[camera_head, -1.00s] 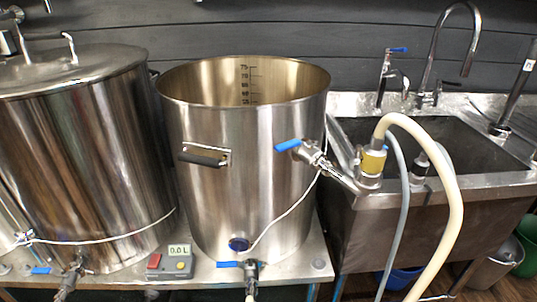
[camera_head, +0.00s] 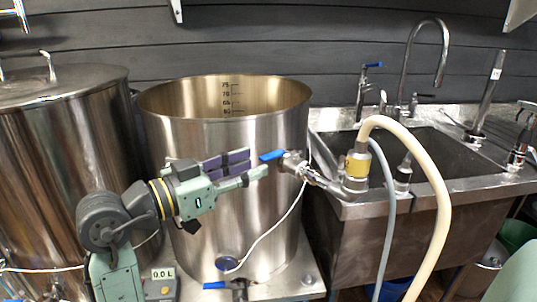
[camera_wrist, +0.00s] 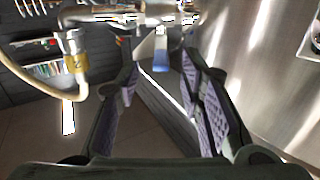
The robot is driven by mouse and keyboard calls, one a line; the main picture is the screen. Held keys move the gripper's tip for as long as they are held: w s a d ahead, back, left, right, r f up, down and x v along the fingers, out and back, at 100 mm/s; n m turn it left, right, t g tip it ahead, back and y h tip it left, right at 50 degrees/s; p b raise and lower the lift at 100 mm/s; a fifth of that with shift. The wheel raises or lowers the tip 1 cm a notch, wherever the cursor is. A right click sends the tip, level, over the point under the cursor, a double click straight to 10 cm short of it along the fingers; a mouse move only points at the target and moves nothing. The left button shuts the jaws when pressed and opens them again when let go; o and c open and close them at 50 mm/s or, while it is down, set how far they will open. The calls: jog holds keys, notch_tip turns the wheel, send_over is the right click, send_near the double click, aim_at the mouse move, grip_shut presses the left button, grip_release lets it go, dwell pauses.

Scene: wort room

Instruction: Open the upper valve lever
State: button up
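The upper valve lever (camera_head: 271,156) is a blue handle on the steel valve (camera_head: 295,163) high on the right side of the open kettle (camera_head: 255,215). It points left, nearly level. My gripper (camera_head: 258,164) reaches in from the left, with its fingertips close to the lever's free end. In the wrist view the blue lever (camera_wrist: 162,62) shows ahead, between the tips of my gripper (camera_wrist: 160,72). The purple-padded fingers are apart with nothing held. I cannot tell whether a finger touches the lever.
A yellow-collared hose fitting (camera_head: 357,166) joins the valve outlet by the sink (camera_head: 400,205). A cream hose (camera_head: 440,200) and a grey hose hang in front. A white cable runs down the kettle to a blue-capped port. A lower blue lever (camera_head: 215,285) sits near the kettle's base.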

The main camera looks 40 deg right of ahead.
aim_at(271, 154)
jog(key=d+p, duration=0.1)
jog(key=d, duration=0.5)
jog(key=shift+c, duration=0.2)
grip_shut()
dwell(0.6)
